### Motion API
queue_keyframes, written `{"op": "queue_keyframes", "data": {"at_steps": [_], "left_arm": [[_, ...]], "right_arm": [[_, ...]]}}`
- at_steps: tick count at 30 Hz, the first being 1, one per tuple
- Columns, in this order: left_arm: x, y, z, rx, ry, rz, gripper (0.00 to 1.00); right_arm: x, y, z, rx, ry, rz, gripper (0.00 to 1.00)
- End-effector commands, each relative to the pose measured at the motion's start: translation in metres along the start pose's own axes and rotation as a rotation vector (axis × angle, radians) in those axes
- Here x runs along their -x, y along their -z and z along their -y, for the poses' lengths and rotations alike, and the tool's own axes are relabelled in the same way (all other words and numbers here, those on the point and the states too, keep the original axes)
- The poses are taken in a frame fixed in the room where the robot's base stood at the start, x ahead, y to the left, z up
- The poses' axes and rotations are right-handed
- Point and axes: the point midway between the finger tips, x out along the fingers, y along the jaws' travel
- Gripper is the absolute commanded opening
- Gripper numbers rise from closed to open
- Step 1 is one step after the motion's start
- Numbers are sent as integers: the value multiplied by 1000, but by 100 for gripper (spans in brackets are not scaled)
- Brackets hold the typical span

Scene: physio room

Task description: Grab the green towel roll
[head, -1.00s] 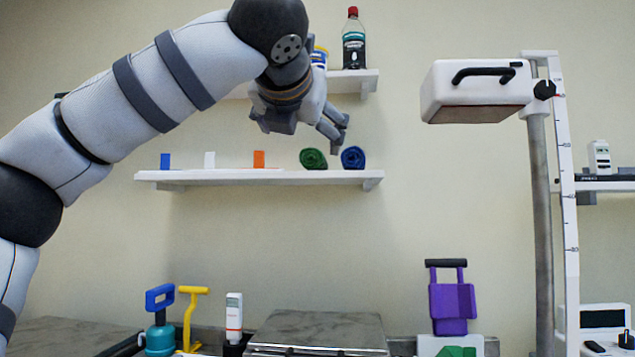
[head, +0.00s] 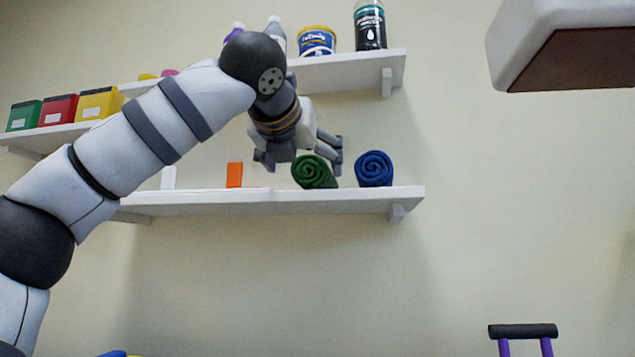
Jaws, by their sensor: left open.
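The green towel roll (head: 315,173) lies on the lower wall shelf (head: 270,203), its spiral end facing me. My left gripper (head: 302,165) is open at the roll, with one finger at the roll's upper right and the other to its left. The fingers overlap the top of the roll in the picture; I cannot tell whether they touch it. A blue towel roll (head: 374,169) lies just to the right, with a small gap between. My right gripper is out of view.
An orange block (head: 234,175) and a white block (head: 168,178) stand left on the same shelf. A white box-shaped device (head: 560,45) hangs at the upper right.

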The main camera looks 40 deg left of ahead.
Motion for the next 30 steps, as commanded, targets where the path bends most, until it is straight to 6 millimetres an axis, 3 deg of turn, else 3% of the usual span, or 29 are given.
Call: {"op": "queue_keyframes", "data": {"at_steps": [12, 20, 27, 30], "left_arm": [[-68, 0, 6, -2, -1, -5, 86], [-71, -3, 5, -1, 1, 0, 86], [-71, -2, 6, -1, 0, -1, 34], [-71, -2, 6, -2, 0, -1, 34]], "right_arm": [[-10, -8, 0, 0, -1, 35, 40], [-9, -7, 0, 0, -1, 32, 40], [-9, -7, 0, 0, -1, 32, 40], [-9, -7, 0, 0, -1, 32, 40]]}}
